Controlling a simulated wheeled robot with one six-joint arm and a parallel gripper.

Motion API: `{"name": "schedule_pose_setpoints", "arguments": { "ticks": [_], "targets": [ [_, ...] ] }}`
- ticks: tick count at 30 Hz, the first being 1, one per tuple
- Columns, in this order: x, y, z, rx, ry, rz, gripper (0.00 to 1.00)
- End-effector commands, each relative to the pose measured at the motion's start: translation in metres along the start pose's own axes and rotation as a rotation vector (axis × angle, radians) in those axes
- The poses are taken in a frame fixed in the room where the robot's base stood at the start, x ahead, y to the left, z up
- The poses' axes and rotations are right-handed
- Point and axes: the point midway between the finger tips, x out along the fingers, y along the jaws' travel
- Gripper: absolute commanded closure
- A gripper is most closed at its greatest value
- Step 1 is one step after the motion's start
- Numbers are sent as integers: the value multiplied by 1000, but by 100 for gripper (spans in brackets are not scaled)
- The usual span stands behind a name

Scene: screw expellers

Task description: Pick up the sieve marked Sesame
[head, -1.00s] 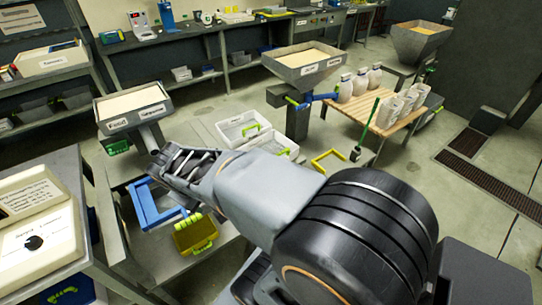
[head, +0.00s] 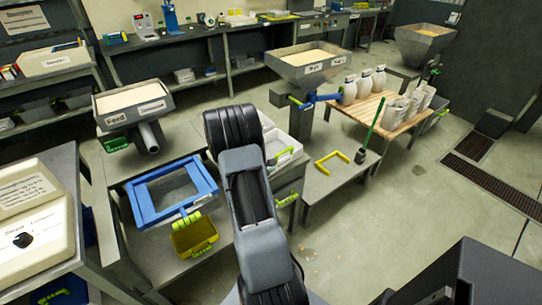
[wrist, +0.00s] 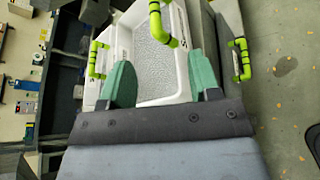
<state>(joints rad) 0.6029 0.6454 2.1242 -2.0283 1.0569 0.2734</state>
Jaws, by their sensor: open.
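A white-framed sieve (wrist: 190,75) with a grey mesh and green handles lies ahead of my gripper in the wrist view. Its label shows an "S"; the rest is not readable. My gripper (wrist: 162,82) is open, its two green fingers spread over the near part of the sieve, with nothing held between them. I cannot tell whether they touch it. In the head view a white sieve (head: 287,147) shows on the bench, partly hidden behind my arm, and my gripper is hidden there. A second white frame edge (wrist: 113,45) with a green handle shows beside the sieve.
A blue-framed sieve (head: 140,203) and a yellow-green box (head: 195,236) are on the left bench. A feed hopper (head: 132,105) stands behind them. A yellow handle (head: 332,160) and a green brush (head: 361,156) are on the right table.

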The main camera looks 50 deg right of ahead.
Motion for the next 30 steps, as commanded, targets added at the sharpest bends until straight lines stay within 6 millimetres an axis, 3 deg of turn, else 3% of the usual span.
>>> {"name": "schedule_pose_setpoints", "arguments": {
  "ticks": [6,16,24,30],
  "targets": [
    [36,0,1,2,-1,-2,43],
    [57,0,2,2,0,-2,43],
    [92,0,5,3,-1,-2,43],
    [103,0,5,2,0,0,43]
  ]
}}
